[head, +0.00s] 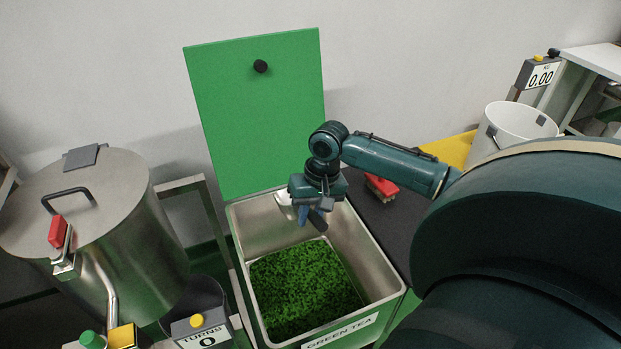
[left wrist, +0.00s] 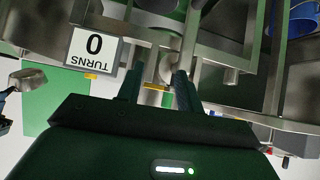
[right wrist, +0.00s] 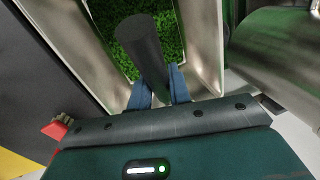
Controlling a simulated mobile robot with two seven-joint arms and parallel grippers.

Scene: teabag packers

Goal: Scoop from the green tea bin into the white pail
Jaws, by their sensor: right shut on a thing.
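The green tea bin (head: 385,306) is a steel box of green leaves (head: 300,285), its green lid (head: 255,110) standing open behind it. My right gripper (head: 318,212) is over the back part of the bin, above the leaves. It is shut on the dark handle of a scoop (right wrist: 140,45); the scoop's metal part (head: 285,205) shows at the gripper's left in the head view. Whether the scoop holds leaves is hidden. The white pail (head: 508,128) stands at the back right. My left gripper (left wrist: 160,80) shows in its wrist view, fingers apart with nothing clearly between them.
A steel drum (head: 130,230) with a red-handled lever (head: 58,232) stands at the left. A counter reading TURNS 0 (head: 205,335) is in front of it. A red brush (head: 381,187) lies on the dark surface right of the bin. A scale display (head: 541,74) reads 0.00.

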